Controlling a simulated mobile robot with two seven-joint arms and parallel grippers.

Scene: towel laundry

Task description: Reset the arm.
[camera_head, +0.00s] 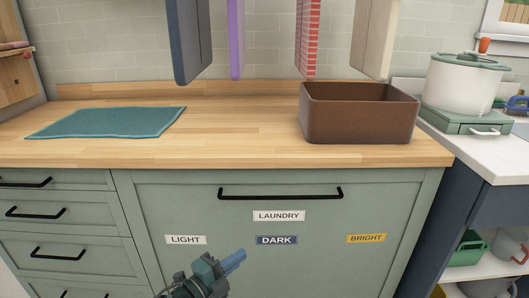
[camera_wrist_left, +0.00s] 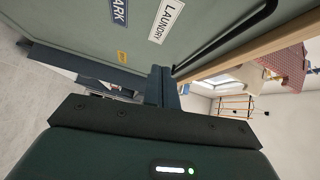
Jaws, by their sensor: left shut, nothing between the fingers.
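My left gripper (camera_head: 234,262) is low in front of the green laundry cabinet in the head view, pointing up and to the right. Its blue fingers are closed together with nothing between them. In the left wrist view the shut fingers (camera_wrist_left: 161,85) stick out past the dark gripper body, with the cabinet front (camera_wrist_left: 80,30) beyond them. The fingers appear apart from the cabinet. My right gripper is in neither view.
A teal towel (camera_head: 110,122) lies flat on the wooden counter (camera_head: 230,143); a brown bin (camera_head: 358,125) stands at its right. Several towels hang above. The laundry drawer (camera_head: 290,235) is closed, with a black handle (camera_head: 280,194). A white pot (camera_head: 462,86) stands at far right.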

